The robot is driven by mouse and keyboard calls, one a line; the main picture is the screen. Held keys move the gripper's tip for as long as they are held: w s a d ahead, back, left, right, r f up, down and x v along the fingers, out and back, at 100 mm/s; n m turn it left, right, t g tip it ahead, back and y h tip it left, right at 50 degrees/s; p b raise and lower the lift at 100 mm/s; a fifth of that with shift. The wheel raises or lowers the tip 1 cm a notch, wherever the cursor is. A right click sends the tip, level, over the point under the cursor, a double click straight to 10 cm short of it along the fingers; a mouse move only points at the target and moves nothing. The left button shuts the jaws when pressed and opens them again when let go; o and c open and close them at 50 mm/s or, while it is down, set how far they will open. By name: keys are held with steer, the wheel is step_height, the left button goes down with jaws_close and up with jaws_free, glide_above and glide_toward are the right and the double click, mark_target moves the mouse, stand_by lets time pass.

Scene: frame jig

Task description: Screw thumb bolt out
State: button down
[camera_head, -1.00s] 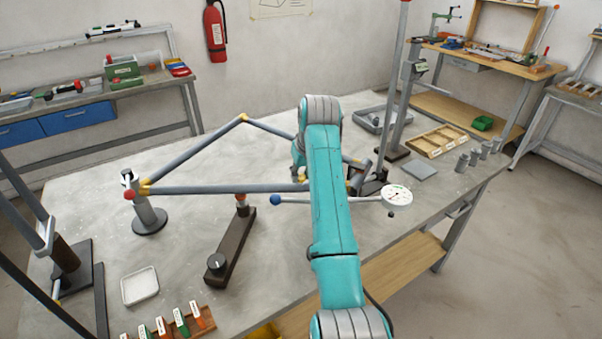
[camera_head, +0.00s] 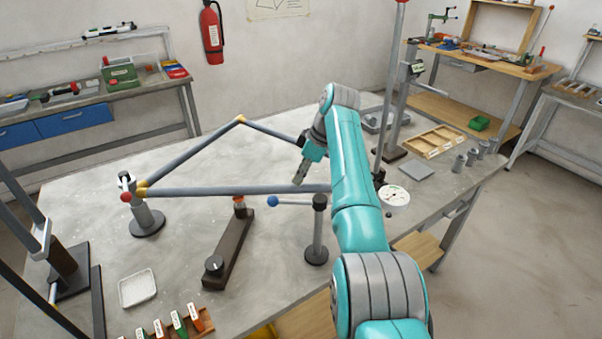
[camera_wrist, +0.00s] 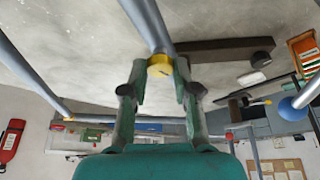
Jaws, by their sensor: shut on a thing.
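My gripper (camera_head: 299,183) points down beside the front tube of the frame, right of the middle of the table. In the wrist view my gripper (camera_wrist: 160,68) has its two fingers on either side of a yellow-gold piece (camera_wrist: 160,66), shut on it. A grey tube (camera_wrist: 148,25) runs up from that piece in the picture. I cannot tell whether the piece is the thumb bolt. The frame (camera_head: 205,190) is of grey tubes with gold corners and lies raised over the table. Its right corner is hidden behind my arm.
A blue-ball lever (camera_head: 273,201) and a grey post (camera_head: 317,240) stand close by my gripper. A dark bar with a knob (camera_head: 230,245) lies left. A dial gauge (camera_head: 395,197) is right of my arm. The table between the white tray (camera_head: 138,288) and the bar is clear.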

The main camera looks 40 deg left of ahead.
steer(key=shift+n+g, duration=0.3)
steer(key=shift+n, duration=0.4)
steer(key=shift+f+n, duration=0.1)
steer(key=shift+n, duration=0.3)
steer(key=c, duration=0.9)
jaws_free()
steer(key=shift+o, duration=0.2)
steer(key=v, duration=1.2)
steer(key=shift+w+a, duration=0.2)
